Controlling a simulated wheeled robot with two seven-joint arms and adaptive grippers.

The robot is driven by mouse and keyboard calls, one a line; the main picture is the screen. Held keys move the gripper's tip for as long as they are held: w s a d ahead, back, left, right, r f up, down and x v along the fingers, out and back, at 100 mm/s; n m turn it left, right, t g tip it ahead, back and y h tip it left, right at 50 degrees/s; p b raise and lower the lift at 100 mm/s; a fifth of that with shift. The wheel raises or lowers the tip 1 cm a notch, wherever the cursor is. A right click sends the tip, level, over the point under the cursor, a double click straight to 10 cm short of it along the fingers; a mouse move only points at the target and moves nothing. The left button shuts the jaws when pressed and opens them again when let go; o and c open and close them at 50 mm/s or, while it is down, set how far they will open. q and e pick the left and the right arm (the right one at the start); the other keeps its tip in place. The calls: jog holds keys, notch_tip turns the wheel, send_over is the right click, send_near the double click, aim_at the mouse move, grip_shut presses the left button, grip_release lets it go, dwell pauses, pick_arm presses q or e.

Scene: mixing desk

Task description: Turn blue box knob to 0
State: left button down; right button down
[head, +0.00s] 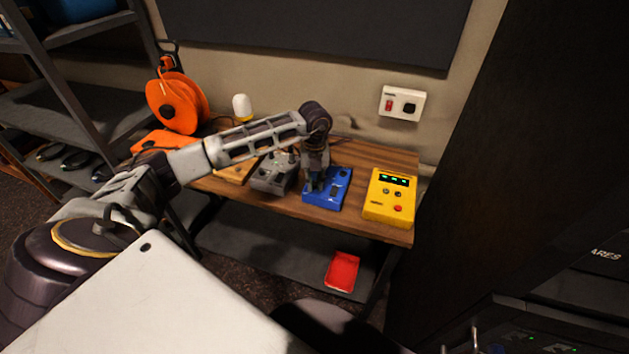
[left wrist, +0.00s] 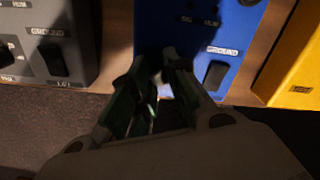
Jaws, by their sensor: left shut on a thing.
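The blue box (head: 328,191) lies on the wooden desk between a grey box and a yellow box. My left gripper (head: 316,184) reaches down over the blue box's left part. In the left wrist view the blue box (left wrist: 235,40) has a black GROUND switch (left wrist: 215,75) and part of a dark round knob at the top right. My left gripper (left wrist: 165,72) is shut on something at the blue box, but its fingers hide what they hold. A knob's pointer and scale cannot be read. My right gripper does not show.
The grey box (head: 273,172) stands close on the left and the yellow box (head: 390,197) on the right. An orange cable reel (head: 178,102) and a white-topped item (head: 242,107) are farther left. A red object (head: 342,271) lies on the lower shelf. A wall socket (head: 402,103) is behind.

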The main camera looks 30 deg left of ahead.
aim_at(315, 183)
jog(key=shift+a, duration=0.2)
pick_arm(q)
jog(key=c, duration=1.4)
grip_release()
jog(key=shift+c, duration=0.2)
jog(key=shift+o, duration=0.6)
notch_tip(315, 183, up, 12)
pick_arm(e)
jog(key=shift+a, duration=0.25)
